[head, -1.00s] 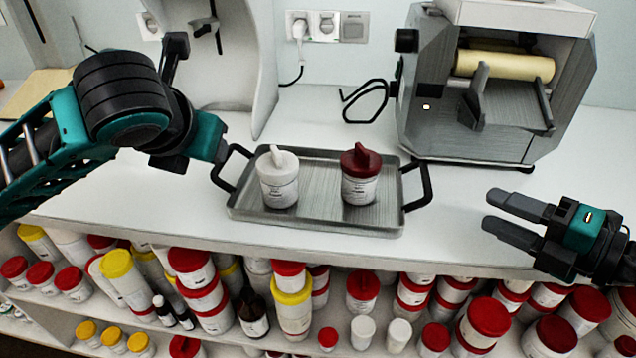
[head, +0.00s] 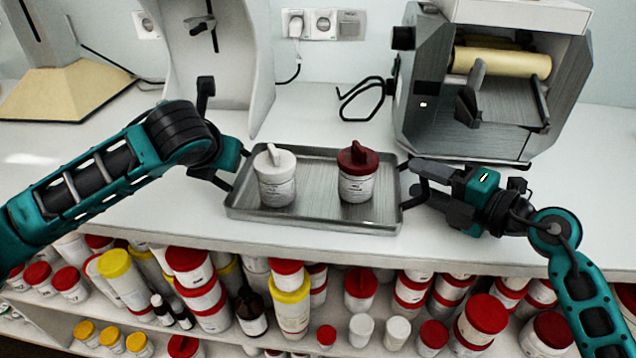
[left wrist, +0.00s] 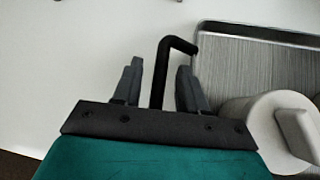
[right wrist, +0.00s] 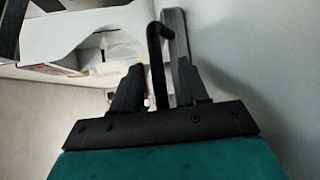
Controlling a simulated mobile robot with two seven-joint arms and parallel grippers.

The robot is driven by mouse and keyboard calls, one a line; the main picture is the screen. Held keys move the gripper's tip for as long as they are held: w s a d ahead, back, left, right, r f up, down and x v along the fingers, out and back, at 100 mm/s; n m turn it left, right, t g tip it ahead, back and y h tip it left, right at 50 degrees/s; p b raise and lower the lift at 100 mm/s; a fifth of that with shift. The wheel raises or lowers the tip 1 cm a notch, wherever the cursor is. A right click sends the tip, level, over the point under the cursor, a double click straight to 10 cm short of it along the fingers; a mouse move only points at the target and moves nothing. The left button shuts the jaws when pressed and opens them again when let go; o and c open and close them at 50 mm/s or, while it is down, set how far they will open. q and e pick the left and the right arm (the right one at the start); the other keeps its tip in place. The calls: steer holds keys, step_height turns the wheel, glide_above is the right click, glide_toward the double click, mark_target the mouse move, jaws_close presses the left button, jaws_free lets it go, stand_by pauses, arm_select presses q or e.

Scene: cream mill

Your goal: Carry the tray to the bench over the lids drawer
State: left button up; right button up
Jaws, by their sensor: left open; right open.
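The metal tray (head: 315,219) lies flat on the white bench and also shows in the left wrist view (left wrist: 255,60). A white-lidded jar (head: 276,180) stands on its left half and a dark-red-lidded jar (head: 357,177) on its right half. My left gripper (left wrist: 158,85) is open, with the black left handle (left wrist: 161,75) between its fingers. In the head view my left wrist hides most of that handle. My right gripper (head: 412,178) is open at the tray's right end. In the right wrist view the black right handle (right wrist: 156,65) stands between its open fingers (right wrist: 155,85).
A grey mill (head: 480,100) with a cream roller stands behind right. A grey-white stand (head: 222,70) is behind left, near a beige board (head: 70,92). Shelves below the bench front (head: 300,248) hold many jars. Bare bench lies to the left.

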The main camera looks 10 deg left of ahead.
arm_select(q)
steer(key=shift+w+f, duration=0.2)
steer(key=shift+f, duration=0.05)
arm_select(e)
steer(key=shift+w+a, duration=0.2)
steer(key=shift+a, duration=0.05)
arm_select(q)
jaws_close()
arm_select(e)
jaws_close()
arm_select(q)
steer(key=shift+r, duration=0.15)
